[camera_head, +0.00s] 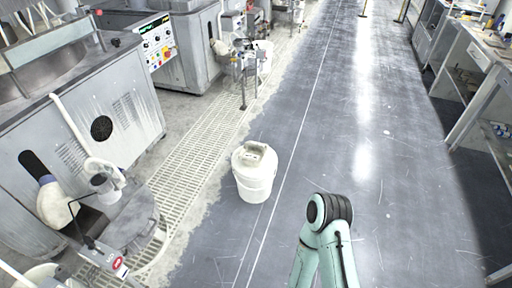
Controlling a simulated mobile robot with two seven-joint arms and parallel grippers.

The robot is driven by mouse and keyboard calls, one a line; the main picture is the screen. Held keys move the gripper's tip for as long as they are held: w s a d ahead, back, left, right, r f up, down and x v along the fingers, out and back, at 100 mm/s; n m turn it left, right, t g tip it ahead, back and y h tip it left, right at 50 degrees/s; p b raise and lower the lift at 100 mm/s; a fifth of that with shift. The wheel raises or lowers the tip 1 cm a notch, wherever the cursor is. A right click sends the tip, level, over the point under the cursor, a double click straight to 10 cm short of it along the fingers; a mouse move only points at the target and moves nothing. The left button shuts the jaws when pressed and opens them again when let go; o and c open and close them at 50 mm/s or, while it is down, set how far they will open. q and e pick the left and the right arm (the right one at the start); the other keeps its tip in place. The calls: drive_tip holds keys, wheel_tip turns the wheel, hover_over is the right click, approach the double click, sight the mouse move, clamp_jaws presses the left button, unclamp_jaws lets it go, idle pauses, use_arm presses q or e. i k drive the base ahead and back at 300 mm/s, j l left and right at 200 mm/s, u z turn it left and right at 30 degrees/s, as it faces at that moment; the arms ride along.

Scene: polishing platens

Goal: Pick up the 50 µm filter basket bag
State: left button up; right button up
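I cannot make out a bag marked 50 µm in the head view. A white lidded bucket (255,176) stands on the grey floor near the middle, with a small pale object (254,149) on its lid; I cannot tell what that object is. A pale, bag-like shape (57,208) is at the front of the near machine on the left, and I cannot tell whether it is the filter bag. A teal link of my own arm with a black joint shows at the bottom, right of centre. Neither gripper is in view.
Large grey machines (125,115) line the left side, with a control panel (157,42) on one. A floor grating (190,145) runs along them. Shelved benches (478,75) stand on the right.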

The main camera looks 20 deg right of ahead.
sight(253, 153)
drive_tip(key=i+l+z, duration=0.2)
drive_tip(key=i, duration=1.05)
drive_tip(key=i+l+z, duration=0.2)
drive_tip(key=i, duration=1.1)
drive_tip(key=j, duration=0.05)
